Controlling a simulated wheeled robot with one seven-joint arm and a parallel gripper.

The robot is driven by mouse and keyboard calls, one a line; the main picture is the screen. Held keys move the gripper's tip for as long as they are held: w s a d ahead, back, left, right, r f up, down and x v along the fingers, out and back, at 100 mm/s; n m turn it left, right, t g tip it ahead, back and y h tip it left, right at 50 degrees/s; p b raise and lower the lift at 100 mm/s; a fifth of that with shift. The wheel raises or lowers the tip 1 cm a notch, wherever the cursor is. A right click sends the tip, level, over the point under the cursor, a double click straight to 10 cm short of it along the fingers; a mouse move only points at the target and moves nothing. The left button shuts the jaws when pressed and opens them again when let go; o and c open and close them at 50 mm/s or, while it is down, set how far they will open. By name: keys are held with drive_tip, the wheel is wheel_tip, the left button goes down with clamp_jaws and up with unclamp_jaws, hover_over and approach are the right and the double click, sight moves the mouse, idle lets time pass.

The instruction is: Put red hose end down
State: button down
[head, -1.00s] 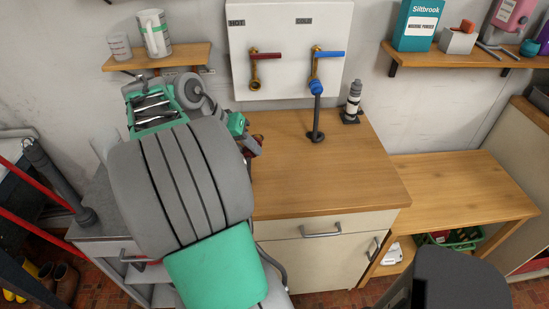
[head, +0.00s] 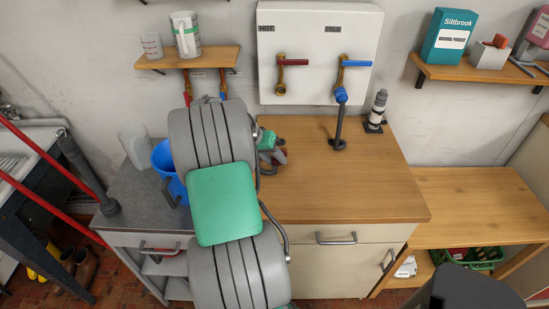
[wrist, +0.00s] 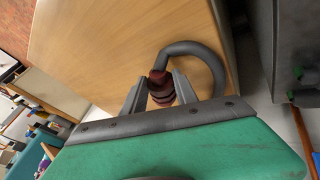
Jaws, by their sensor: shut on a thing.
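The red hose end (wrist: 161,84) is a dark red, ribbed piece between the two fingers of my gripper (wrist: 160,93) in the wrist view. The fingers are shut on it. A grey hose (wrist: 216,62) curves away from it in a loop to the right, over the wooden worktop (wrist: 110,45). In the head view my gripper (head: 279,157) is over the left part of the worktop (head: 350,180), below the red-handled hot tap (head: 281,75). My arm covers part of that area, and the hose end is hard to make out there. I cannot tell whether it touches the wood.
A blue-handled cold tap (head: 342,78) has a grey hose (head: 339,125) hanging to the worktop. A grey and white bottle-like object (head: 377,108) stands at the back right. A blue bucket (head: 170,168) is left of my arm. The worktop's middle and right are clear.

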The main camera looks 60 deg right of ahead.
drive_tip(key=shift+f+b, duration=0.35)
drive_tip(key=shift+f, duration=0.25)
drive_tip(key=c, duration=1)
unclamp_jaws()
drive_tip(key=shift+o, duration=0.2)
drive_tip(key=shift+r, duration=0.35)
drive_tip(key=p+v, duration=0.1)
drive_tip(key=v, duration=1.1)
drive_tip(key=shift+r, duration=0.25)
